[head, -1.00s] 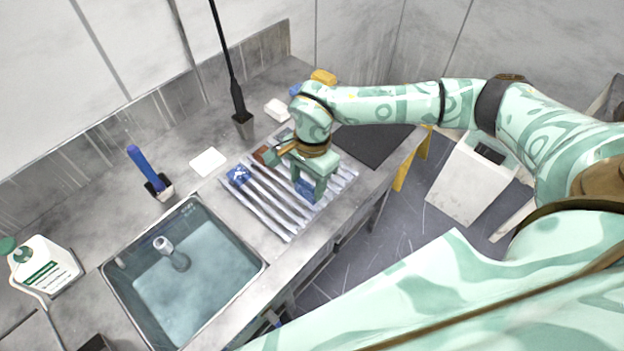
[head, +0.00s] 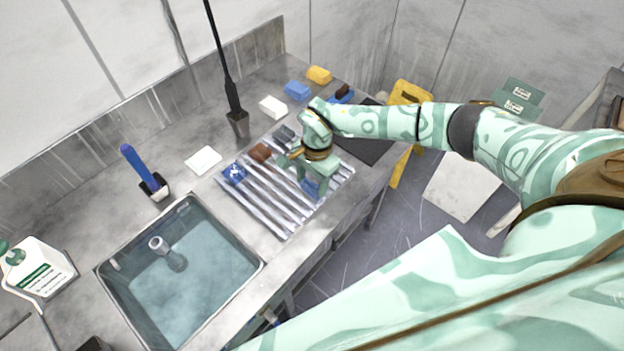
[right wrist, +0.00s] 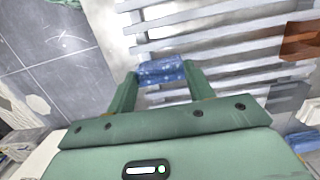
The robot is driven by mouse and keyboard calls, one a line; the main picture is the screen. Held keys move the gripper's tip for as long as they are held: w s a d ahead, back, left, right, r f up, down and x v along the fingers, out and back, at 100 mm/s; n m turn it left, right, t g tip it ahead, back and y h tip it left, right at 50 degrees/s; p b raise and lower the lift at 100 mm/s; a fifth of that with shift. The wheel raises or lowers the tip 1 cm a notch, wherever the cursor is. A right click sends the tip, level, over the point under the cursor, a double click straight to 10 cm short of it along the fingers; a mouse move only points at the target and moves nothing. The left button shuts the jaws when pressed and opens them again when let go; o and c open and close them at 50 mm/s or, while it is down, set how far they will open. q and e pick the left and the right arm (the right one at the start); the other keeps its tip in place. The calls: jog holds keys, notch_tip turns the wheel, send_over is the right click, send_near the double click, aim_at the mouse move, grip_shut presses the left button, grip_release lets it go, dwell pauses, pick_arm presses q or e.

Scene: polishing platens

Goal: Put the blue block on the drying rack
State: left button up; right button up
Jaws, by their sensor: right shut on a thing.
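The blue block (right wrist: 161,71) is between the two fingertips of my right gripper (right wrist: 160,76) in the right wrist view. In the head view the same block (head: 311,188) shows low between the fingers of the right gripper (head: 314,184). The gripper is shut on it, over the right front part of the slatted metal drying rack (head: 268,203). The block is at or just above the slats; I cannot tell whether it touches them. My left gripper is not in view.
A blue patterned block (head: 234,173), a brown block (head: 260,152) and a dark grey block (head: 284,134) sit on the rack's left and back parts. A water-filled sink (head: 205,285) lies left of it. A dark mat (head: 372,140) lies to the right. Middle slats are clear.

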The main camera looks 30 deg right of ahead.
jog(key=o, duration=1)
jog(key=shift+f, duration=0.1)
jog(key=shift+r, duration=0.4)
jog(key=r, duration=0.3)
jog(key=d+r, duration=0.1)
jog(key=r, duration=0.3)
jog(key=r+p, duration=0.1)
jog(key=r, duration=0.3)
jog(key=shift+w+d+r, duration=0.2)
jog(key=shift+w+r, duration=0.05)
jog(key=shift+w, duration=0.05)
